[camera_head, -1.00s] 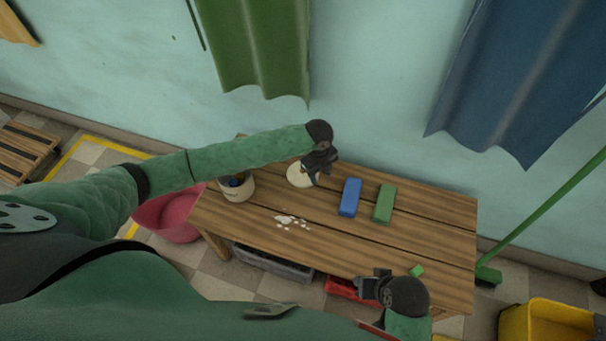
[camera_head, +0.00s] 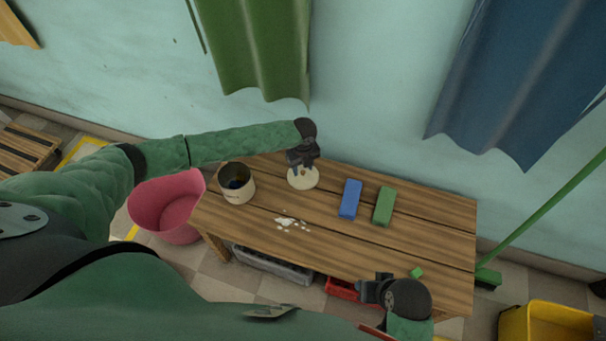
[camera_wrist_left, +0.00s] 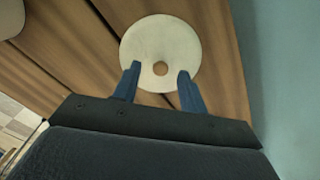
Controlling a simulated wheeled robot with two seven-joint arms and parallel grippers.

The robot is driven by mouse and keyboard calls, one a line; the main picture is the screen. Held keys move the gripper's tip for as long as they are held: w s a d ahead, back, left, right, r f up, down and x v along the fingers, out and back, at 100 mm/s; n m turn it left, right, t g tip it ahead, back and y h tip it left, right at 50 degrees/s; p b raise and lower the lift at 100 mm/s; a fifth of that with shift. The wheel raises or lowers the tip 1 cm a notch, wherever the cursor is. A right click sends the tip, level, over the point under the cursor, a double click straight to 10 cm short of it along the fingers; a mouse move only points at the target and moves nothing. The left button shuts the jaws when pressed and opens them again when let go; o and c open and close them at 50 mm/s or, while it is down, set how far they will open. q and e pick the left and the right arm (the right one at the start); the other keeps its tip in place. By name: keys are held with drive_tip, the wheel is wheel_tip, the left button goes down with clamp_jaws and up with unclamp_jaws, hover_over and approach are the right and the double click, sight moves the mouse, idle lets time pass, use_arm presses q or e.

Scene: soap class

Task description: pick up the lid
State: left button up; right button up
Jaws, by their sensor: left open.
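The lid is a cream round disc (camera_head: 303,180) lying on the wooden table near its back edge. It also shows in the left wrist view (camera_wrist_left: 160,32), with a small tan knob (camera_wrist_left: 160,68) near its front side. My left gripper (camera_head: 302,165) is over the lid's back part and hides some of it. In the left wrist view its two blue fingers (camera_wrist_left: 158,72) are apart, one on each side of the knob, with a gap on both sides. My right gripper (camera_head: 370,289) is over the table's front edge, away from the lid; its jaws are too small to read.
A cream pot (camera_head: 237,190) with dark contents stands left of the lid. A blue block (camera_head: 350,198) and a green block (camera_head: 384,206) lie to its right. White crumbs (camera_head: 290,222) lie in front. A pink tub (camera_head: 165,208) stands on the floor at left.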

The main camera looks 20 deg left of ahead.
use_arm(q)
drive_tip(key=shift+f, duration=0.75)
drive_tip(key=shift+c, duration=0.2)
clamp_jaws()
